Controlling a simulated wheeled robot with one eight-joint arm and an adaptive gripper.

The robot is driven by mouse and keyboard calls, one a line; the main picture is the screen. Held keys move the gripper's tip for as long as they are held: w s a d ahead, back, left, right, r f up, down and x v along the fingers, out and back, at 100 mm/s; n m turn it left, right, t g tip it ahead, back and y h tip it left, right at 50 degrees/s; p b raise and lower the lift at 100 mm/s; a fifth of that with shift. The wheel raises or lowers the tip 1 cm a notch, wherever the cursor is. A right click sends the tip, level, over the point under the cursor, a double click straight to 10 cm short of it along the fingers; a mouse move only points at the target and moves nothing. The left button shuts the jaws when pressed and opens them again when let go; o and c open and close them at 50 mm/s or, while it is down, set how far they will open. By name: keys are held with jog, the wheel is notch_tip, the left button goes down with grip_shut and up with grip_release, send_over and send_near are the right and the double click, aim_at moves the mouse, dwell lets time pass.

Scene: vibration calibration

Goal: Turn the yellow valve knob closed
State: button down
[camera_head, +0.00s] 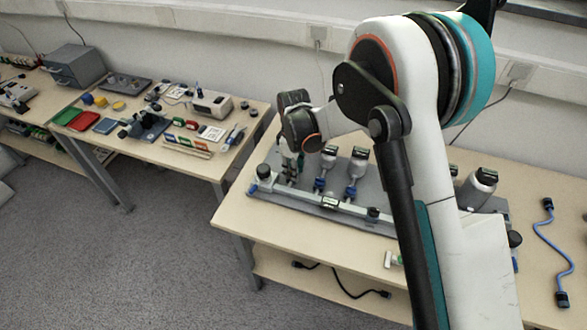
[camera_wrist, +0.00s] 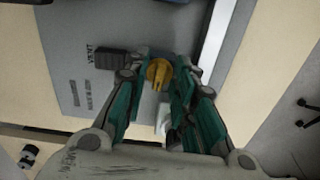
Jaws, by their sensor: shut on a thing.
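The yellow valve knob (camera_wrist: 158,72) shows in the wrist view on a grey plate (camera_wrist: 82,80), close to a black block (camera_wrist: 111,59) and a "VENT" label. My gripper (camera_wrist: 154,80) has its two green fingers on either side of the knob and is shut on it. In the head view my gripper (camera_head: 290,163) reaches down at the left part of the grey plate. The knob cannot be made out there, hidden by the gripper and wrist.
Silver instruments (camera_head: 355,172) with blue fittings stand right of my gripper, behind a pale rail (camera_head: 325,203). A black knob (camera_head: 264,171) is at its left. A blue cable (camera_head: 548,250) lies at far right. The left table (camera_head: 205,168) holds trays and small parts.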

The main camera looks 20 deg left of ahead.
jog(key=shift+n, duration=0.6)
jog(key=c, duration=1.3)
grip_release()
jog(key=shift+c, duration=0.2)
jog(key=shift+r, duration=0.1)
notch_tip(320, 180, up, 12)
jog(key=shift+w, duration=0.1)
